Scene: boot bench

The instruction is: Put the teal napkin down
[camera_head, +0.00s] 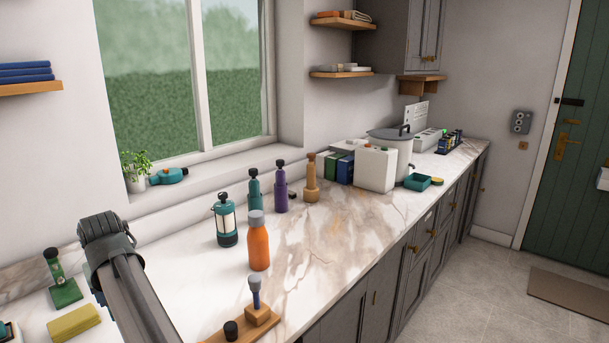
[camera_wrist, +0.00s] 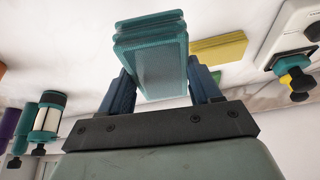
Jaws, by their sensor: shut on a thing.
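The teal napkin (camera_wrist: 150,62) is a folded, ribbed cloth block in the wrist view. My gripper (camera_wrist: 160,72) is shut on it, with one dark blue finger on each side. The napkin sticks out beyond the fingertips, over the pale counter. I cannot tell from the wrist view how high it is above the surface, or whether it touches. In the head view my arm covers the gripper and the napkin.
A yellow cloth (camera_head: 74,322) and a green block with a handled tool (camera_head: 65,291) lie left of my arm. An orange bottle (camera_head: 258,245), a teal-and-white press (camera_head: 225,222) and a wooden stand (camera_head: 255,315) are on the marble counter (camera_head: 185,275) to the right. Bare counter lies between.

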